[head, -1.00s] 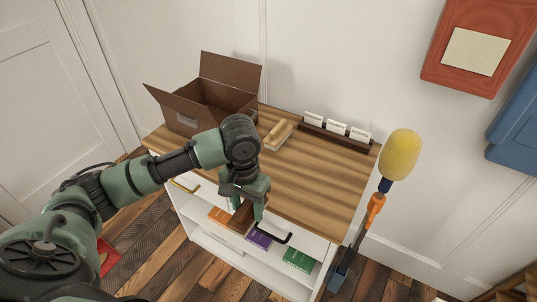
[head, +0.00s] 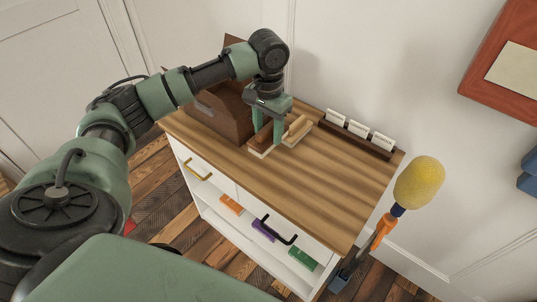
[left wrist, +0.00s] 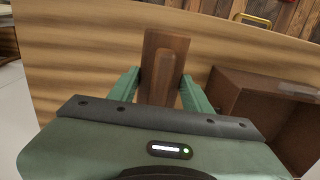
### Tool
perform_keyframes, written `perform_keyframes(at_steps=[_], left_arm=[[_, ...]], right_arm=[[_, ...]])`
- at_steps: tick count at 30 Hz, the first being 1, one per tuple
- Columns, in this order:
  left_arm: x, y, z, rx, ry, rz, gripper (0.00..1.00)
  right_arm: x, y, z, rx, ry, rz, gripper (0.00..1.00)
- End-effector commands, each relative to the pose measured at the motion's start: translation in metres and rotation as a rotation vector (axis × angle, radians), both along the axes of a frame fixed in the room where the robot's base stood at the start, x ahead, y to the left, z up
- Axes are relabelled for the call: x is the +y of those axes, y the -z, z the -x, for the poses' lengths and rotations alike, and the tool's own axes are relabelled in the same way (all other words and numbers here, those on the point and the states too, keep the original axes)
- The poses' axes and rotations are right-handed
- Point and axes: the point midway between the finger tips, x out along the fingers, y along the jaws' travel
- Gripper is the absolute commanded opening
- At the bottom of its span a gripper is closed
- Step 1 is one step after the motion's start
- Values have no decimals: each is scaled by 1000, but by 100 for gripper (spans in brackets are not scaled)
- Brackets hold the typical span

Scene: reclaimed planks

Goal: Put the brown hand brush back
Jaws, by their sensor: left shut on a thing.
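The brown hand brush (head: 262,143) is in my left gripper (head: 268,130), with a strip of pale bristles showing along its lower edge. It is at the back of the wooden cabinet top (head: 290,185), between the brown box and a lighter tan brush (head: 298,129). I cannot tell whether it touches the top. In the left wrist view the brown hand brush (left wrist: 166,52) shows between the two green fingers of my left gripper (left wrist: 160,88), which is shut on it. My right gripper is not in view.
An open brown cardboard box (head: 222,112) stands left of the brush, partly behind my arm. A dark rack with white cards (head: 358,135) lies along the back edge. A yellow duster (head: 418,182) stands at the right side. The front and right of the top are clear.

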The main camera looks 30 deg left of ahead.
Motion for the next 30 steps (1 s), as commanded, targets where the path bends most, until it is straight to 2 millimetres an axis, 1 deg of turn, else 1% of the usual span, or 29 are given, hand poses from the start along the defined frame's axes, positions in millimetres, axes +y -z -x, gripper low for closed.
perform_keyframes(at_steps=[1, 3, 6, 13, 18, 22, 30], left_arm=[[0, 14, 1, 5, -1, 0, 16], [0, 30, 1, 3, -1, 0, 16], [0, 48, 1, 2, -1, 0, 16], [0, 70, 0, 0, -1, 0, 16], [-1, 96, 0, 1, -1, 1, 16], [0, 105, 0, -1, 0, 0, 16], [0, 105, 0, -2, 0, 0, 16]], right_arm=[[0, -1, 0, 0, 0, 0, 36], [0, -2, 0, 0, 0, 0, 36], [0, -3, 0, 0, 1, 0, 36], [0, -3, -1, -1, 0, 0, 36], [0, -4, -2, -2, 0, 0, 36], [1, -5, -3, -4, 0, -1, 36], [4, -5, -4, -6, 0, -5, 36]])
